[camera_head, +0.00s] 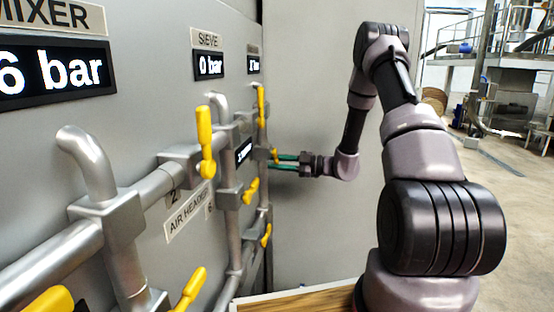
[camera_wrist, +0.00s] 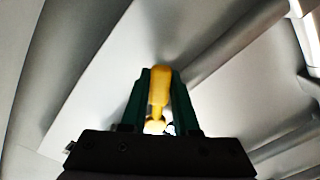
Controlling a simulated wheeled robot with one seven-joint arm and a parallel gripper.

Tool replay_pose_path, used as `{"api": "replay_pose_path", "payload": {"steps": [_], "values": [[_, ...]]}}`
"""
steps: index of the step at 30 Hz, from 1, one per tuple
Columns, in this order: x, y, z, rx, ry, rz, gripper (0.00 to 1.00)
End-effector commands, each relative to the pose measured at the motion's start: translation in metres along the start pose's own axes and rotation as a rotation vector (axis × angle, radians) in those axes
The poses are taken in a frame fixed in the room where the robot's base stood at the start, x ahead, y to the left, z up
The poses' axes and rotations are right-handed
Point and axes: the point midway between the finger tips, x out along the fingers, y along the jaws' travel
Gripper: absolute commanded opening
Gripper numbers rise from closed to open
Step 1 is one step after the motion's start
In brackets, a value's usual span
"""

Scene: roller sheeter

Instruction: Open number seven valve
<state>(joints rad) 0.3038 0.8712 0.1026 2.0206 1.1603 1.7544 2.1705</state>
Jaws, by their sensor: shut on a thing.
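My gripper (camera_head: 284,160) reaches left to the far column of pipes, with its green fingers at a yellow valve handle (camera_head: 274,156). In the wrist view, my gripper (camera_wrist: 166,112) has its two green fingers on either side of a yellow handle (camera_wrist: 160,88), shut on it. The handle's rounded end sticks out beyond the fingertips. No number seven label is readable in either view, so I cannot tell this valve's number from the pictures.
Other yellow handles stand close by: one above (camera_head: 261,106), one below (camera_head: 266,235), and others nearer on the left (camera_head: 205,143). Grey pipes (camera_head: 140,212) run along the panel. Displays read "6 bar" (camera_head: 60,72) and "0 bar" (camera_head: 210,65). A wooden surface (camera_head: 300,300) lies below.

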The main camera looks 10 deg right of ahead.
Motion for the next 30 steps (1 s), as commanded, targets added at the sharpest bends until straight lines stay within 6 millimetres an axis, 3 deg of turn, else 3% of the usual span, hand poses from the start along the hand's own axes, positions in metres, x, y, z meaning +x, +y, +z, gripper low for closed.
{"api": "replay_pose_path", "payload": {"steps": [15, 30], "values": [[-0.001, -0.029, -0.005, 0.459, -0.004, -0.001, 0.00], [-0.001, -0.039, -0.012, 0.671, -0.004, 0.000, 0.00]]}}
